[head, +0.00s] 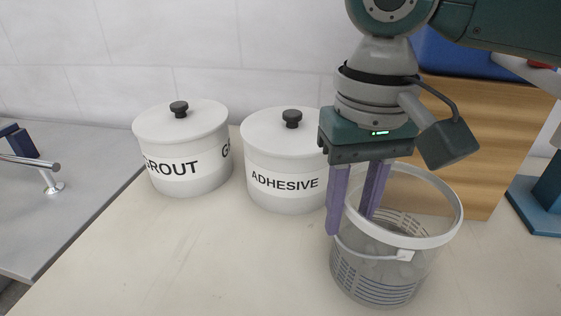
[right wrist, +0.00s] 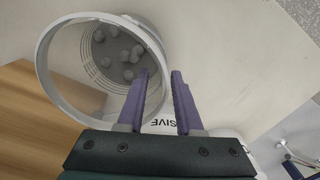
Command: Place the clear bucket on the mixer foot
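The clear bucket (head: 385,275) stands upright on the pale counter, with a white rim, a handle and slotted lower walls. In the right wrist view the bucket (right wrist: 78,65) holds several grey lumps. My right gripper (head: 350,222) points down at the bucket's left side, its purple fingers straddling the rim, one inside and one outside. In the right wrist view a gap shows between the fingers (right wrist: 160,74), so it is open. A blue base plate (head: 545,205) at the right edge may be the mixer foot; most of it is cut off. My left gripper is out of view.
A white GROUT canister (head: 185,150) and a white ADHESIVE canister (head: 280,160) stand left of the bucket. A wooden block (head: 485,140) stands behind it with a blue thing (head: 450,55) above. A sink tap (head: 45,175) is far left. The front-left counter (head: 190,255) is clear.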

